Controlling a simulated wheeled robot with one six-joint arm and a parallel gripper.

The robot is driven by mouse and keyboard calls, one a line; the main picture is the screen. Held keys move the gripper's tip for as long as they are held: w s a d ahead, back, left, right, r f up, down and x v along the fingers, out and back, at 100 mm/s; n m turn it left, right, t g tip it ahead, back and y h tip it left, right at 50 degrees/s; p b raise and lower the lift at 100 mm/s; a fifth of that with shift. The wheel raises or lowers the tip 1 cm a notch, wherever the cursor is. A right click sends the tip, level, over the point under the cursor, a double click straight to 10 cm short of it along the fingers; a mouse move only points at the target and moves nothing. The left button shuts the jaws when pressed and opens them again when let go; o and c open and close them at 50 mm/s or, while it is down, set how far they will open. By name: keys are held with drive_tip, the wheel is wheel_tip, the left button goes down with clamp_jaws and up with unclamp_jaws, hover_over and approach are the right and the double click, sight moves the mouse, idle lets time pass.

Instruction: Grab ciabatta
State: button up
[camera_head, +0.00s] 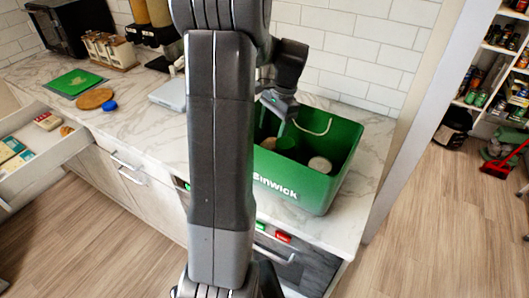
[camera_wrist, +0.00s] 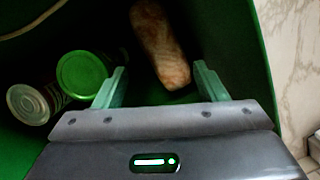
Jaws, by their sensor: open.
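The ciabatta (camera_wrist: 160,43) is a long, light brown loaf lying inside a green box (camera_head: 315,197). In the wrist view it lies ahead of my gripper (camera_wrist: 160,85), roughly between the lines of the two fingers and slanting a little. My gripper is open with nothing between its fingertips.
The box's green walls are close around. The marble counter (camera_head: 135,130) bears a green board (camera_head: 75,82) and a round wooden board (camera_head: 94,98).

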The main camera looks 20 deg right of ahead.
drive_tip(key=x, duration=0.4)
drive_tip(key=p+x, duration=0.1)
drive_tip(key=x, duration=0.3)
drive_tip(key=shift+w+f, duration=0.1)
drive_tip(key=shift+w, duration=0.1)
drive_tip(key=shift+c, duration=0.2)
drive_tip(key=c, duration=1)
